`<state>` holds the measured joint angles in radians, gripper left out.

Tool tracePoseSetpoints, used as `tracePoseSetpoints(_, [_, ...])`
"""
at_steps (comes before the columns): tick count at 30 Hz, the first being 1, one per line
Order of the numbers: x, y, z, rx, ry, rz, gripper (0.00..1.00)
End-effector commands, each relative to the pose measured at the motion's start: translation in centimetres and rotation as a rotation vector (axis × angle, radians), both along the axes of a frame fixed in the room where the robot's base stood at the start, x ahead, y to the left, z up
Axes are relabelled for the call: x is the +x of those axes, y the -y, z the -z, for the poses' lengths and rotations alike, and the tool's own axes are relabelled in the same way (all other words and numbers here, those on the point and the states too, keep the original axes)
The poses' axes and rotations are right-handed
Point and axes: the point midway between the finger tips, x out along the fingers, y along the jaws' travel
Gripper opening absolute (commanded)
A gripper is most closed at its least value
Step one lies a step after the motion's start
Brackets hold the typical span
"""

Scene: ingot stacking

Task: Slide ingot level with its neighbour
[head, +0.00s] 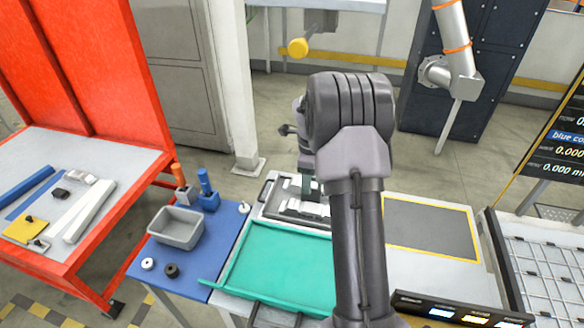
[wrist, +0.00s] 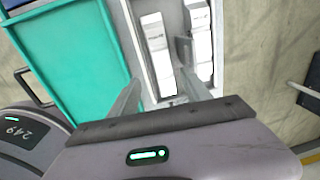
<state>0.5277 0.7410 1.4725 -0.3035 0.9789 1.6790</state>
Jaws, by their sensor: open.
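Two pale silver ingots lie side by side in a light grey tray (head: 266,204). In the wrist view the left ingot (wrist: 157,52) and the right ingot (wrist: 201,42) have a narrow gap between them. The left ingot's far end looks a little nearer the bottom of the picture than the right one's. My gripper (wrist: 160,72) is open, with one finger left of the left ingot and the other near the gap. Contact cannot be told. In the head view my gripper (head: 308,188) is over the tray, and my arm hides part of it.
A teal tray (head: 262,232) lies directly beside the ingot tray. A blue bench with a grey bin (head: 176,228) and blue and orange-handled tools stands to the left. A dark yellow-edged mat (head: 430,228) lies right of my arm.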

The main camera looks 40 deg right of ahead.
Motion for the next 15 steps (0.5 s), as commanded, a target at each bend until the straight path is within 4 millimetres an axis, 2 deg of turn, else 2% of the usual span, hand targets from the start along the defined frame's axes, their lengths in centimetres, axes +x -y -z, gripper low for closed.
tracePoseSetpoints(1, [0.0, 0.0, 1.8, 0.002, -0.003, -0.001, 0.56])
tracePoseSetpoints(9, [0.5, 0.5, 9.3, 0.002, -0.002, -0.003, 0.56])
tracePoseSetpoints(15, [0.8, 0.8, 13.3, 0.001, -0.002, -0.003, 0.56])
